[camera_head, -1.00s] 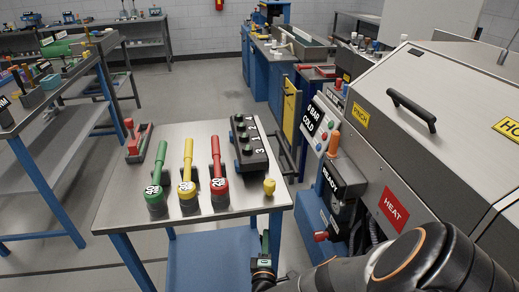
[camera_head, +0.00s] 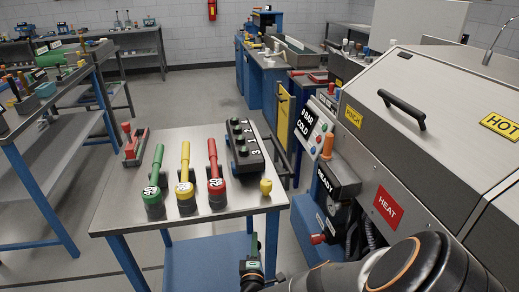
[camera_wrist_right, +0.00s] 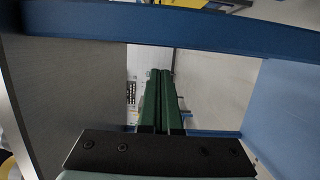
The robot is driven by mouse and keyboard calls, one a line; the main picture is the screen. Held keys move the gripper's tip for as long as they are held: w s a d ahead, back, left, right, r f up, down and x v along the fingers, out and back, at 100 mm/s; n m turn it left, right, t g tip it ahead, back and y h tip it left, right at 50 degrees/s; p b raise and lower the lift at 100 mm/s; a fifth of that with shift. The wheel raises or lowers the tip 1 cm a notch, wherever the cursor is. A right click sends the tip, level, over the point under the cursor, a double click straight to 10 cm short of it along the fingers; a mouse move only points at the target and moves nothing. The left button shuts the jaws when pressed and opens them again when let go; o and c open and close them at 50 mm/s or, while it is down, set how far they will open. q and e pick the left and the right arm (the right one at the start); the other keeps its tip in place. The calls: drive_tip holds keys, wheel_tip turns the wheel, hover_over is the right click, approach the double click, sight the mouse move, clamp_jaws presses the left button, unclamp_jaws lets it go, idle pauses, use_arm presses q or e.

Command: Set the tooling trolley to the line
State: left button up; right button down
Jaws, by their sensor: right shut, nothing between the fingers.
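The trolley is most likely the steel-topped stand (camera_head: 112,212) on blue legs, at the front centre of the head view. Its wheels, if any, are out of view. My left gripper is out of view.
A machine with a HEAT label (camera_head: 388,207) stands close on the right. The top also bears a black button box (camera_head: 244,150), a red clamp-like tool (camera_head: 134,147) and a yellow knob (camera_head: 265,187). A workbench (camera_head: 45,165) stands left. Floor between is clear; a dark line (camera_head: 60,283) crosses it.

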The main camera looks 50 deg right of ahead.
drive_tip(key=w+v, duration=0.1)
drive_tip(key=v, duration=0.9)
drive_tip(key=shift+a+p, duration=0.45)
drive_tip(key=shift+a, duration=0.05)
drive_tip(key=shift+s, duration=0.15)
